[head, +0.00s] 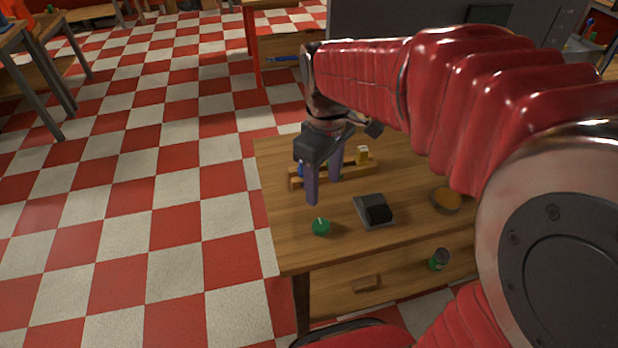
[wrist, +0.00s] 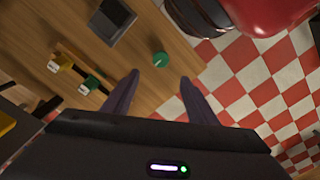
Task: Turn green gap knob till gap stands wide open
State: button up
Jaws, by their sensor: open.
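The green knob (head: 321,227) is round, with a pale pointer line on its top. It sits near the front left corner of the wooden table (head: 283,251). It shows in the wrist view (wrist: 161,60) just beyond the fingertips. My gripper (head: 324,190) is open and empty, with its two purple-grey fingers pointing down above the table, apart from the knob. In the wrist view its fingers (wrist: 160,77) stand on either side of the line toward the knob. A wooden rail (head: 345,175) with a yellow block (head: 363,155) lies behind the gripper, partly hidden. I cannot tell how wide the gap is.
A grey box with a black top (head: 374,211) sits right of the knob. An orange-filled bowl (head: 446,200) is further right. A green can (head: 439,260) is by the table's front. Left of the table is open checkered floor (head: 170,220).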

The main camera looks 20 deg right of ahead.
aim_at(322, 224)
jog(key=shift+s, duration=0.1)
jog(key=shift+f, duration=0.15)
notch_tip(322, 224, down, 14)
jog(key=shift+r, duration=0.2)
dwell(0.7)
